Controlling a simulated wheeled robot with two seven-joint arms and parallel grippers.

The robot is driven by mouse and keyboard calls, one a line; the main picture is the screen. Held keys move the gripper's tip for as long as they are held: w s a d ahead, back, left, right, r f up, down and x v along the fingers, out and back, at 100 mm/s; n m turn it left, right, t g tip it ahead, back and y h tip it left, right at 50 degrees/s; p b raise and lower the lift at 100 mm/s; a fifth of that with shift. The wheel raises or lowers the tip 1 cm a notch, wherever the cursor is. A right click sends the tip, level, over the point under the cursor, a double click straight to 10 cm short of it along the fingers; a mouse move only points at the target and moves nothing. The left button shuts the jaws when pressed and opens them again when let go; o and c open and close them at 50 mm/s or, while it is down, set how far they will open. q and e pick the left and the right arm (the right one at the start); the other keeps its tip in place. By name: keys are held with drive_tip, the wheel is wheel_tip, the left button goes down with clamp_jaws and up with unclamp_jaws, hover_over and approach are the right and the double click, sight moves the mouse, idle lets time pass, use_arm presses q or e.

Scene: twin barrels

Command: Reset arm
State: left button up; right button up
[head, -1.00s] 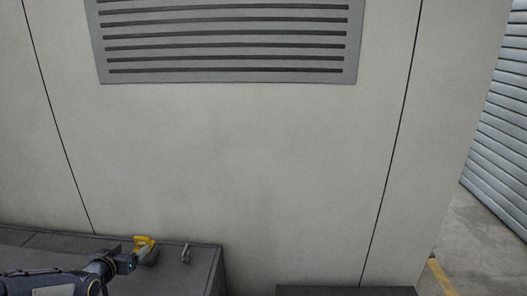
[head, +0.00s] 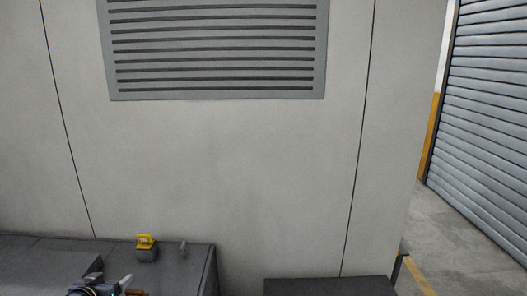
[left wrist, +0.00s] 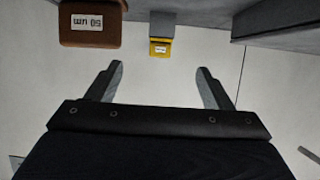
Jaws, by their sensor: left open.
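My left gripper (head: 118,286) shows at the bottom left of the head view. In the left wrist view its two fingers (left wrist: 162,82) stand wide apart with nothing between them. A yellow-topped object with a dark grey lower part (head: 146,247) stands on the dark grey bench (head: 178,268), apart from the gripper. It seems to be the yellow thing with a white label (left wrist: 160,47) at the top of the left wrist view. My right gripper is not in view.
A brown block with a white label (left wrist: 92,24) is in the left wrist view; a brown bit (head: 136,293) shows beside the gripper. A small grey piece (head: 183,248) stands on the bench. A dark box (head: 330,287) is at the bottom. A vented pale wall (head: 220,150) rises behind.

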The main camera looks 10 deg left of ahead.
use_arm(q)
drive_tip(key=s+d+r+g+p, duration=0.1)
drive_tip(key=s+d+r+g, duration=0.1)
drive_tip(key=s+d+r, duration=0.4)
drive_tip(key=s+d+r+g+p, duration=0.1)
drive_tip(key=s+d+r+g, duration=0.2)
drive_tip(key=d, duration=0.4)
drive_tip(key=s+d+r+g+h+p, duration=0.1)
drive_tip(key=s+d+h, duration=0.1)
drive_tip(key=s+d, duration=0.5)
drive_tip(key=s+d+r+g+h+p, duration=0.1)
drive_tip(key=s+d+r+h, duration=0.1)
drive_tip(key=s+d, duration=0.6)
drive_tip(key=s+h, duration=0.1)
drive_tip(key=s, duration=0.3)
drive_tip(key=shift+d+r+g, duration=0.15)
drive_tip(key=shift+r+g, duration=0.15)
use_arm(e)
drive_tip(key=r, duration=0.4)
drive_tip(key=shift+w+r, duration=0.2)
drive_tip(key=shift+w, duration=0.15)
